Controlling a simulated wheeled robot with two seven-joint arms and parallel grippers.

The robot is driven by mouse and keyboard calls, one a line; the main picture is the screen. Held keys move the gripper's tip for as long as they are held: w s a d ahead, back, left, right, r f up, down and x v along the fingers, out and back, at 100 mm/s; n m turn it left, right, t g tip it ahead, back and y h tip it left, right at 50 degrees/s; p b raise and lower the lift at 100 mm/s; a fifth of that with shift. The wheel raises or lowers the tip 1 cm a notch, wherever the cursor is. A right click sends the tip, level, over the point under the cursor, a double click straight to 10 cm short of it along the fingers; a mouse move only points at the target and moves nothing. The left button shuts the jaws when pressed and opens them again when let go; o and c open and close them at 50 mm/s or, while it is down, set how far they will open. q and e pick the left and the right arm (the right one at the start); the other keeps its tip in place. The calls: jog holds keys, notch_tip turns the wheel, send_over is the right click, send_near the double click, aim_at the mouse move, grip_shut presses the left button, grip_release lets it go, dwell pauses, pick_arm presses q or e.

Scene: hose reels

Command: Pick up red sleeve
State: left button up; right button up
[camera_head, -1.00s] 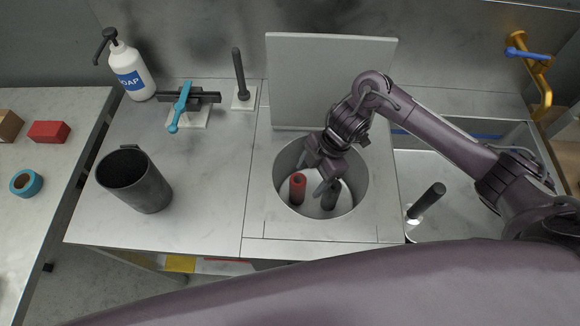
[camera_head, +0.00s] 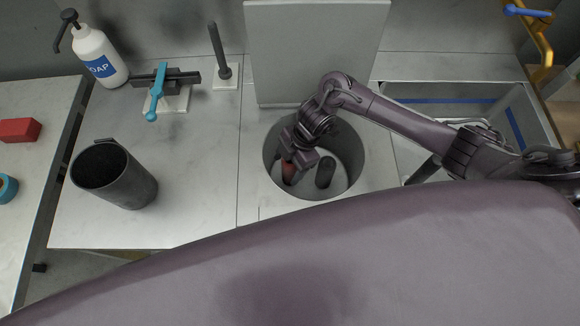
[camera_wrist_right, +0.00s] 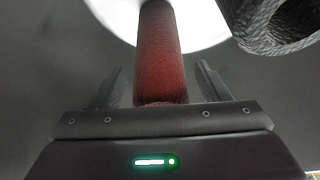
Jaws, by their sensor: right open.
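The red sleeve (camera_head: 289,172) stands in the round well sunk in the counter, partly hidden by my gripper in the head view. In the right wrist view the red sleeve (camera_wrist_right: 160,55) lies between the two fingers. My right gripper (camera_head: 296,160) reaches down into the well at the red sleeve. Its fingers (camera_wrist_right: 158,85) are open, one on each side of the sleeve, with gaps showing. My left gripper is not in view.
A dark sleeve (camera_head: 325,172) stands in the same well, close on the right; it also shows in the wrist view (camera_wrist_right: 275,25). The well's wall (camera_head: 350,150) surrounds both. A raised lid (camera_head: 315,50) stands behind. A dark cup (camera_head: 125,180) and a soap bottle (camera_head: 100,58) stand on the left.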

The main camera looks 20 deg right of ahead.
jog(key=shift+f, duration=0.1)
jog(key=c, duration=1.1)
jog(key=shift+o, duration=0.2)
notch_tip(320, 180, up, 20)
jog(key=p, duration=0.2)
jog(key=shift+p, duration=0.35)
